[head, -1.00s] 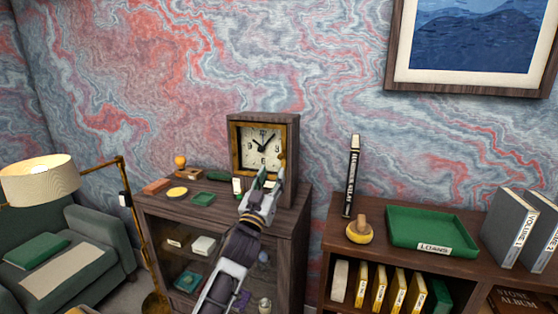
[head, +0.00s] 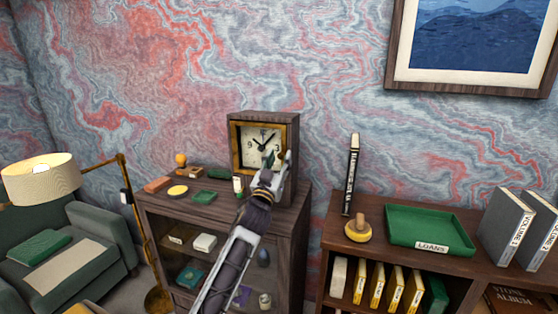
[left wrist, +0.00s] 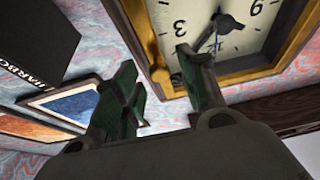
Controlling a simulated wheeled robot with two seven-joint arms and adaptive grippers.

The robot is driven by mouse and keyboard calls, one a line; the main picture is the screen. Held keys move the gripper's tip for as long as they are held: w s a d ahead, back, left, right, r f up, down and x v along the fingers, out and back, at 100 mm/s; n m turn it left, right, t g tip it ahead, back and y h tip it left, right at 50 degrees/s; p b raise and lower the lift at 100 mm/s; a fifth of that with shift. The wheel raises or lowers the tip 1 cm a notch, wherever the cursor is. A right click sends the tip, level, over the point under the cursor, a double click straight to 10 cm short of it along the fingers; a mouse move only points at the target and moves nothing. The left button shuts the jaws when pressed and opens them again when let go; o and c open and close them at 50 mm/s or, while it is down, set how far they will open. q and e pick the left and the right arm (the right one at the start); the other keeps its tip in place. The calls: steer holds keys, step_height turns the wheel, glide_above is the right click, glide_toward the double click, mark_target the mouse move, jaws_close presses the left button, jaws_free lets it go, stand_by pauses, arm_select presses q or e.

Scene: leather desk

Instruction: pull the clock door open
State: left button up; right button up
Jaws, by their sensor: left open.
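The clock (head: 234,119) is a dark wooden box on the cabinet at the wall, with a cream face (head: 251,145) inside a brass-framed door (head: 236,163). The door looks shut. My left gripper (head: 277,161) is open in front of the door's lower right side. In the left wrist view the clock face (left wrist: 240,40) appears turned and close up. There the open fingers (left wrist: 156,62) stand near the brass frame (left wrist: 143,32), and a rounded brass piece (left wrist: 161,76), perhaps a knob, shows between them. Whether the fingers touch it, I cannot tell. My right gripper is not in view.
The cabinet top (head: 200,215) holds several small items left of the clock, including a green box (head: 203,197) and a small bottle (head: 238,184). A shelf with a green tray (head: 430,226) stands to the right, a lamp (head: 42,178) to the left.

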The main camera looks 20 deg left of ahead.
arm_select(q)
steer(key=shift+c, duration=0.3)
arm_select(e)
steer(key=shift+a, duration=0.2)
arm_select(q)
jaws_close()
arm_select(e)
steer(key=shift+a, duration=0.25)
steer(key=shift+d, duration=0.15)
arm_select(q)
steer(key=shift+s, duration=0.1)
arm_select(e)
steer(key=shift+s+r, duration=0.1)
